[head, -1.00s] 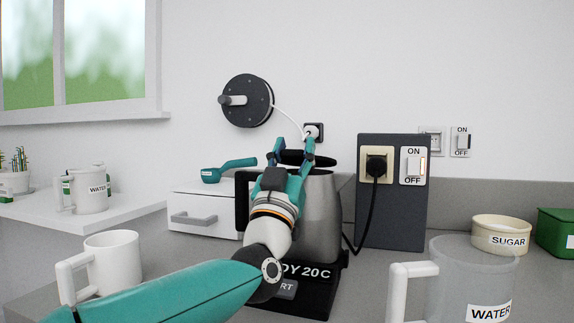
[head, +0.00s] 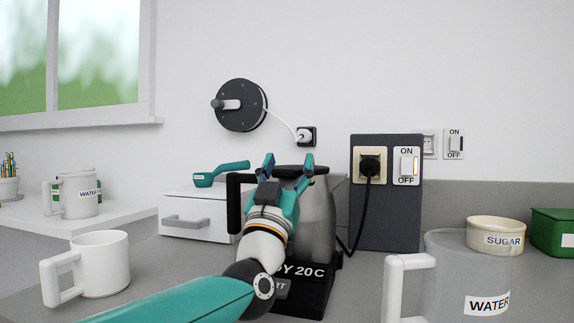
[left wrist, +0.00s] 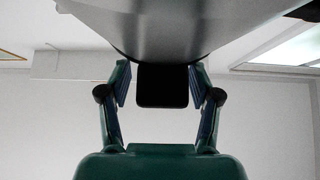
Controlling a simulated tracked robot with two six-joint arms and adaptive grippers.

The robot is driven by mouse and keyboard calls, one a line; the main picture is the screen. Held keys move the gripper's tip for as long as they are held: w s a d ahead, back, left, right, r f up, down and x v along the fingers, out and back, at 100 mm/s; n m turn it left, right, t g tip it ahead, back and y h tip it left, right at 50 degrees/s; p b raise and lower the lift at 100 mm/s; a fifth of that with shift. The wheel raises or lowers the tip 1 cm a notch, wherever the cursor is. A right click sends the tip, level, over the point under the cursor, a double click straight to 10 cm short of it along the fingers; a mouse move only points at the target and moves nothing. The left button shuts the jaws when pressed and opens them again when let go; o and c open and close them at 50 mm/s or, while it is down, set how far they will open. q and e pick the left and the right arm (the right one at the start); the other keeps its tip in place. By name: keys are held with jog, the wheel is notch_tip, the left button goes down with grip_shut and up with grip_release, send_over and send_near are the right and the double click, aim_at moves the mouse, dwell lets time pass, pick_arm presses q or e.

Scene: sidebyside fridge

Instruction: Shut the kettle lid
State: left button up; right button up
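The grey metal kettle (head: 318,215) stands on its black base (head: 318,285), partly behind my left gripper. Its black handle (head: 234,200) is on the left side. The dark lid (head: 290,170) looks low and about level on the kettle's top, partly hidden by the fingers. My left gripper (head: 288,161) is open at the lid's height, its fingers apart. In the left wrist view, the fingers (left wrist: 162,85) stand on either side of a black block beneath the metal kettle body (left wrist: 180,28), with small gaps. My right gripper is out of view.
A white mug (head: 103,265) is at the left and a clear water jug (head: 465,275) at the right front. A dark socket panel (head: 388,225) with a black cord stands right of the kettle. A white drawer box (head: 195,213) is behind on the left.

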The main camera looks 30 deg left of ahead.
pick_arm(q)
jog(key=shift+s+r, duration=0.2)
jog(key=shift+r, duration=0.05)
jog(key=shift+s+f, duration=0.35)
jog(key=s+d, duration=0.2)
jog(key=s, duration=1)
jog(key=shift+f, duration=0.15)
